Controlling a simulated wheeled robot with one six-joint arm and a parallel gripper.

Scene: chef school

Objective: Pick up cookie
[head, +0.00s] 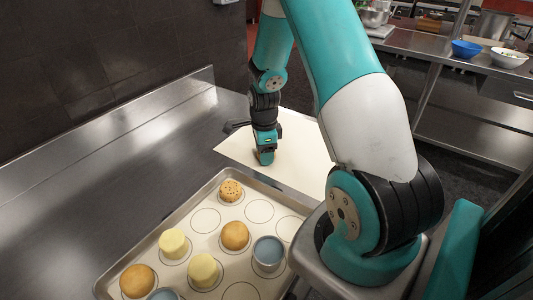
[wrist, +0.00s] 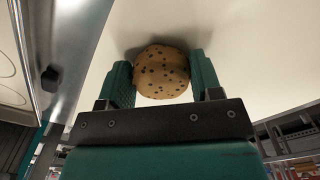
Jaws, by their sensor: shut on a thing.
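My gripper (wrist: 161,80) is shut on a round cookie (wrist: 161,72) with dark chips, which sits between its two teal fingers in the wrist view. In the head view my gripper (head: 265,154) is low over a cream sheet (head: 297,150) on the steel counter, behind the tray. The held cookie is hard to make out in the head view. A similar chip-dotted cookie (head: 231,190) stands on a printed circle at the back of the tray (head: 140,250).
The tray also holds brown buns (head: 235,235), pale yellow pieces (head: 173,243) and blue-grey cups (head: 268,252), with some circles empty. A dark wall (head: 110,60) and raised counter edge lie left. A far counter holds a blue bowl (head: 466,49).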

